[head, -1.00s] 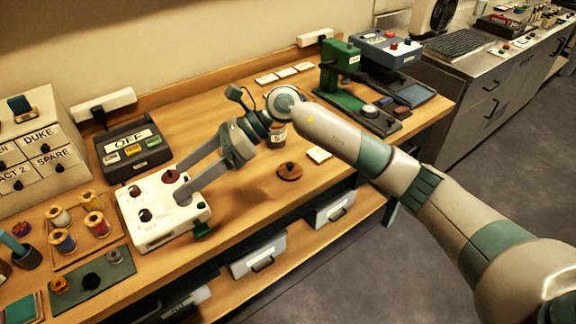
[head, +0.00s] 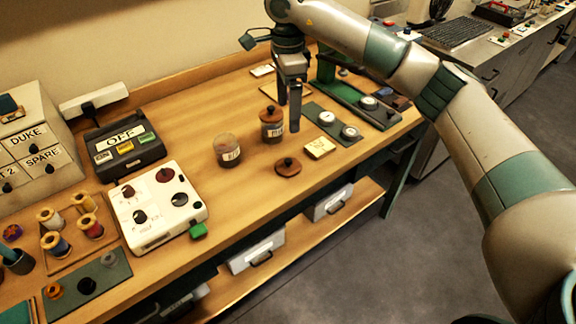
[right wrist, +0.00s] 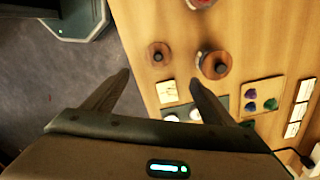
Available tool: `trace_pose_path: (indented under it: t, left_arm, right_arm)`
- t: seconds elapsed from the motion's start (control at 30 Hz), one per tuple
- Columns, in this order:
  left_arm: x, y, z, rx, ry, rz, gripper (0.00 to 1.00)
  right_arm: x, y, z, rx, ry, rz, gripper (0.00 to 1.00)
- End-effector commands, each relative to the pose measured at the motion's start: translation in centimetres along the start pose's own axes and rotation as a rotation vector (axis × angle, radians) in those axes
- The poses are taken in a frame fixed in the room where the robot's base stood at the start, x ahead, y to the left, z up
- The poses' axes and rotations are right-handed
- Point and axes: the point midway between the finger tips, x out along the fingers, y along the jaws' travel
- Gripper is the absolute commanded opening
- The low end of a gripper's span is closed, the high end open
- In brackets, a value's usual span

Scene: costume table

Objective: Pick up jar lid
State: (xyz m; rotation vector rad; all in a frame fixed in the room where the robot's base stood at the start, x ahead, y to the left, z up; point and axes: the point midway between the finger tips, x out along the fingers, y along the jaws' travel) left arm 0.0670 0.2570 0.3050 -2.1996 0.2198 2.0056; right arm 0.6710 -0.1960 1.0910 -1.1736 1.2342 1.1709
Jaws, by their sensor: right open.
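A loose round brown jar lid (head: 288,167) with a dark knob lies flat on the wooden table, near its front edge. In the right wrist view the lid (right wrist: 158,54) shows beyond the gap between my fingertips. A glass jar (head: 228,150) without a lid stands to its left, and a second jar (head: 272,130) with a brown lid on stands behind it. My right gripper (head: 289,116) points down, open and empty, above and behind the loose lid, beside the lidded jar. It touches neither lid that I can see. My left gripper is out of view.
A cream note pad (head: 319,148) lies right of the lid, with a dark green mat (head: 334,124) behind it. A white control box (head: 160,228) stands at left, and a green press (head: 330,66) at the back right. Table between control box and jars is clear.

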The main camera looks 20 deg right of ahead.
Motion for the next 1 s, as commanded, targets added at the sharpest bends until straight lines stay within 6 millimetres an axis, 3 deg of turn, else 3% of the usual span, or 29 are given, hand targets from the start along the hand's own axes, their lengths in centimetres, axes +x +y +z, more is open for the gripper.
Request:
trace_pose_path:
  t: [0.27,0.8,1.0]
  left_arm:
    - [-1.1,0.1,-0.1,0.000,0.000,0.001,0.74]
    - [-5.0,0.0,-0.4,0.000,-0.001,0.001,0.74]
    - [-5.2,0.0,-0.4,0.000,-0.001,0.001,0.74]
  right_arm:
    - [2.1,0.1,0.0,0.000,-0.001,0.004,0.78]
    - [10.9,0.1,0.1,0.001,-0.002,0.003,0.78]
    - [12.2,0.1,0.1,-0.001,-0.002,0.000,0.78]
